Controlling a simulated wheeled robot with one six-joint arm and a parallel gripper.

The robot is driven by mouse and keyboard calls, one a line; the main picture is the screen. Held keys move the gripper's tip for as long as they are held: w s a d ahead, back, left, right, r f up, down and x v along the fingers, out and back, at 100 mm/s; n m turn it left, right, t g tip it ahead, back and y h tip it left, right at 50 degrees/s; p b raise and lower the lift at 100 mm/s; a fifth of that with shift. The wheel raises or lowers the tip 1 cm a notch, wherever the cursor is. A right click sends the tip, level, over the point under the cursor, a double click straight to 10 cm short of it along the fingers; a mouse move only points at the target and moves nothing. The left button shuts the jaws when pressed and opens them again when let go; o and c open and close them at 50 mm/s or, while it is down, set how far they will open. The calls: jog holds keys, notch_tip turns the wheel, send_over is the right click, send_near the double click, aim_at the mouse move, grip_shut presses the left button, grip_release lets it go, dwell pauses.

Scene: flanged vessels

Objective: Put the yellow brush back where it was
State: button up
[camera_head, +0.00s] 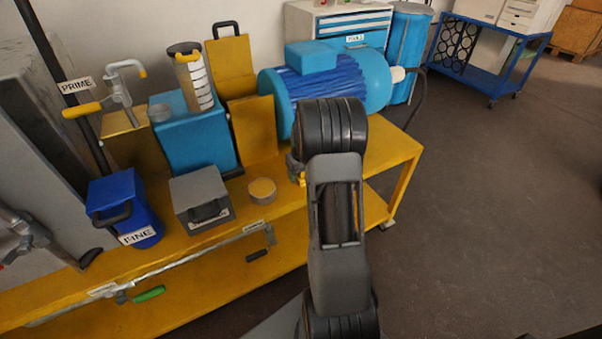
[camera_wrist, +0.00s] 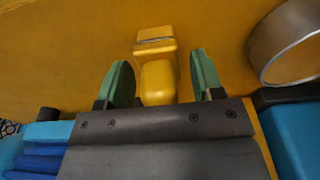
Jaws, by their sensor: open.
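The yellow brush (camera_wrist: 157,80) is on the yellow bench in the wrist view, with its handle between my fingers and a pale band across its far end. My gripper (camera_wrist: 161,76) is open, with one green-padded finger on each side of the brush and a visible gap on both sides. In the head view my gripper (camera_head: 297,170) is low over the bench top in front of the blue motor. Only a small yellow bit of the brush (camera_head: 302,180) shows there, beside my arm.
A round tin (camera_head: 262,191) and a grey box (camera_head: 201,198) stand left of my gripper. The blue motor (camera_head: 325,85) is close behind. A round metal rim (camera_wrist: 289,42) is near the right finger in the wrist view. Open floor (camera_head: 480,200) lies to the right.

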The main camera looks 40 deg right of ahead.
jog(key=shift+r, duration=0.1)
jog(key=r, duration=0.3)
jog(key=r+p, duration=0.1)
jog(key=r, duration=0.3)
jog(key=s+r+p, duration=0.1)
jog(key=r, duration=0.2)
jog(key=shift+s+r, duration=0.1)
jog(key=shift+r, duration=0.1)
jog(key=shift+s+a+r, duration=0.1)
jog(key=shift+a+r, duration=0.15)
jog(key=shift+r, duration=0.45)
jog(key=s+a+r, duration=0.3)
jog(key=a, duration=0.4)
jog(key=s+a+r, duration=0.2)
jog(key=s+a, duration=0.1)
jog(key=a, duration=0.3)
jog(key=s+a+n+t, duration=0.1)
jog(key=s+a, duration=0.8)
jog(key=s, duration=0.1)
jog(key=shift+a+f+t, duration=0.25)
jog(key=shift+a+t, duration=0.05)
jog(key=shift+s, duration=0.1)
